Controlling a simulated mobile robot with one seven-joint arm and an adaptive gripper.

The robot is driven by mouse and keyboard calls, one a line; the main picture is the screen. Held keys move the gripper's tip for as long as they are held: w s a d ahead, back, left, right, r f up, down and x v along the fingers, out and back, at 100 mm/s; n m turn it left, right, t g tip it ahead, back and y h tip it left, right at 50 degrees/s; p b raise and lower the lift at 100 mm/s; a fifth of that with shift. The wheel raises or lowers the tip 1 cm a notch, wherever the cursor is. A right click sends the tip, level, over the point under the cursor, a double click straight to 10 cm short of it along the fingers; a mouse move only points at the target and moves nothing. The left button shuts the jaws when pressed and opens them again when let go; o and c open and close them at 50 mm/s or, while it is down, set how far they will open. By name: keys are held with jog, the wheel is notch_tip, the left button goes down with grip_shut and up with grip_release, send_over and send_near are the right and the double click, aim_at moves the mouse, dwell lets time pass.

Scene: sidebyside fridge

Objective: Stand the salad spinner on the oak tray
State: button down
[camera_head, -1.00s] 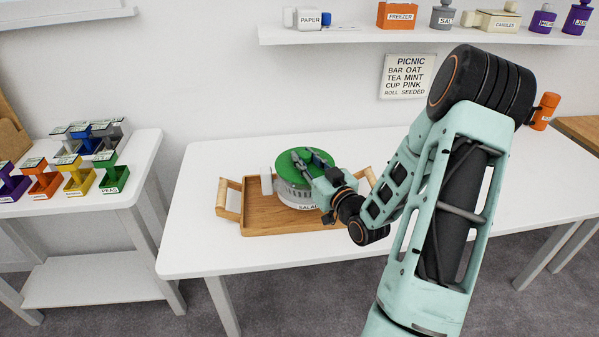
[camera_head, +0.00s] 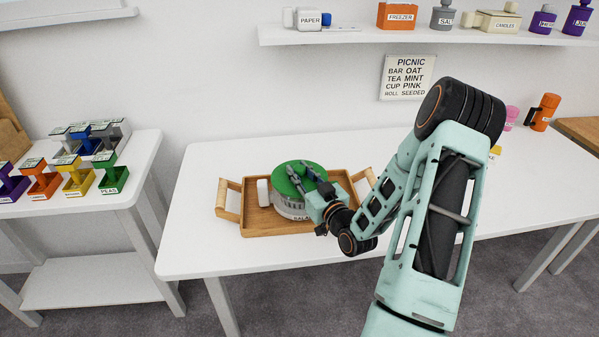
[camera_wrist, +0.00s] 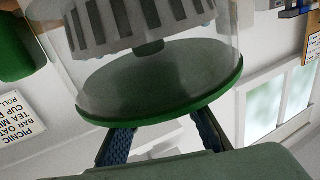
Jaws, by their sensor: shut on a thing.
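The salad spinner (camera_head: 291,207) has a green lid, a pale slotted body and a label partly hidden by my gripper. It is upright within the outline of the oak tray (camera_head: 250,222), near its middle. I cannot tell for sure whether its base touches the tray. My gripper (camera_head: 303,177) comes in from the right, over the green lid, and is shut on the spinner; the exact grip point is unclear. In the wrist view the clear-walled spinner (camera_wrist: 160,82) fills the middle, close to the two fingers.
The tray has raised handles (camera_head: 229,200) left and right. A white block (camera_head: 264,192) sits at the spinner's left. The white table (camera_head: 200,245) is clear around the tray. An orange flask (camera_head: 545,113) and a pink item (camera_head: 511,117) stand at the far right.

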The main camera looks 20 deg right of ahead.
jog(key=shift+f, duration=0.15)
jog(key=c, duration=1.6)
grip_release()
jog(key=shift+s+r, duration=0.15)
jog(key=shift+r, duration=0.1)
jog(key=s, duration=1.1)
jog(key=shift+s+d+b, duration=0.35)
jog(key=shift+s+b, duration=0.05)
